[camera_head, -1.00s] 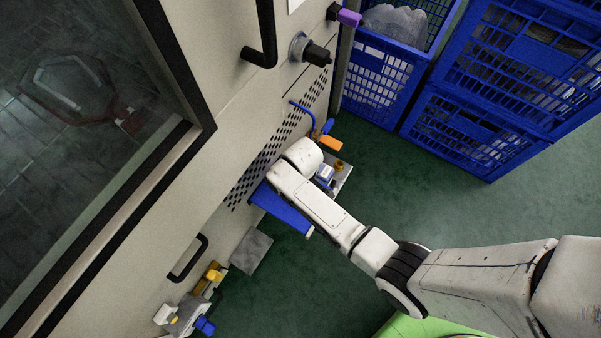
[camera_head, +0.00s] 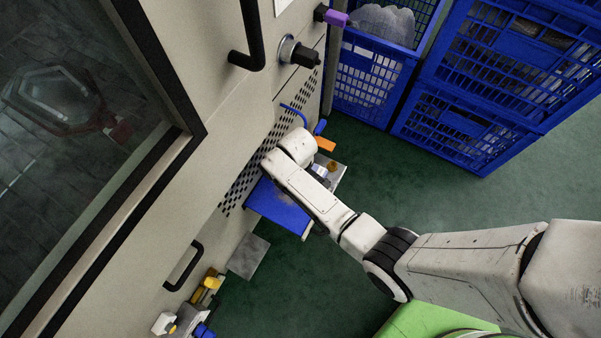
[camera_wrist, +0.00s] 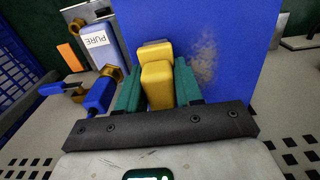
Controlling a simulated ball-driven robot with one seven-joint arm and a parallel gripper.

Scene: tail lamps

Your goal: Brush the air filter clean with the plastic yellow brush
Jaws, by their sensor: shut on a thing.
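My gripper (camera_wrist: 157,82) has two green fingers shut on a yellow brush (camera_wrist: 157,84) in the wrist view. The brush is in front of a flat blue panel (camera_wrist: 250,50), apparently the air filter. A grey dusty patch (camera_wrist: 205,62) lies on the panel to the right of the brush. I cannot tell whether the bristles touch the panel. My arm hides the gripper and brush there.
A blue filter housing labelled PURE (camera_wrist: 98,42) and a blue-handled brass valve (camera_wrist: 103,90) are left of my gripper. Blue crates (camera_head: 470,120) stand at upper right. Black handles (camera_head: 184,265) and knobs (camera_head: 298,52) stick out of the machine. Green floor (camera_head: 400,190) is clear at right.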

